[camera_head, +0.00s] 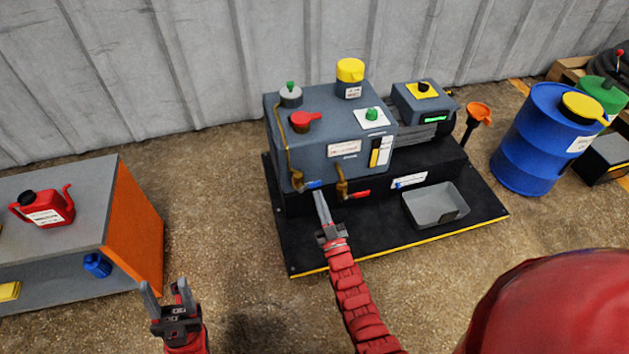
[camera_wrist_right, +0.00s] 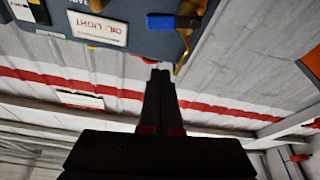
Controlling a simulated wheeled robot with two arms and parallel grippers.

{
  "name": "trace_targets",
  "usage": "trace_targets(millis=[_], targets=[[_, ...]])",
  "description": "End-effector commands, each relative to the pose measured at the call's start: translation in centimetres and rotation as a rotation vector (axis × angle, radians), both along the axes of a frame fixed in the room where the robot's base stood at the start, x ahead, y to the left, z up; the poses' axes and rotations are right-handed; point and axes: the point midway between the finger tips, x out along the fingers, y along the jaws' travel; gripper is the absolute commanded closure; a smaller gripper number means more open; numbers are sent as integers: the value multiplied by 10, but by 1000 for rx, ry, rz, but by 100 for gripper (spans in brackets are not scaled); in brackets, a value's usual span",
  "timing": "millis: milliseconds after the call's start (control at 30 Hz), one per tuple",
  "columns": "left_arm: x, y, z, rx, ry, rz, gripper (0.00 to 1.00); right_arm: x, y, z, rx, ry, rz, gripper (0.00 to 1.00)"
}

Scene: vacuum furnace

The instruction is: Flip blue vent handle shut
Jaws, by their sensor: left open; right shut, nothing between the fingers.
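The blue vent handle (camera_head: 314,184) is on the low front of the grey machine, at the bottom end of a brass pipe (camera_head: 291,160). In the right wrist view the blue handle (camera_wrist_right: 161,22) lies across the picture beside the brass fitting (camera_wrist_right: 190,38). My right gripper (camera_head: 318,195) is shut and empty, with its tips just below the handle in the head view. In the wrist view its tips (camera_wrist_right: 159,74) look apart from the handle. My left gripper (camera_head: 166,290) is open and empty, away from the machine at the lower left.
A red handle (camera_head: 358,193) on a second brass pipe is just right of the blue one. A grey tray (camera_head: 408,212) sits on the black base (camera_head: 330,250). An orange-sided bench (camera_head: 135,235) stands left, and a blue drum (camera_head: 530,140) stands right.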

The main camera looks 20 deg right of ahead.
Motion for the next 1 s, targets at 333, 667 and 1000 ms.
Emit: trace_targets(millis=[333, 667, 1000], targets=[[-2, 5, 11, -28, -3, 14, 50, -38, -4, -13, 0, 1, -1, 100], [-2, 5, 11, -28, -4, 14, 50, -41, -4, -1, -1, -37, 2, 100], [-2, 5, 11, -28, -4, 14, 50, -149, 1, 176, -2, -660, 94, 100]])
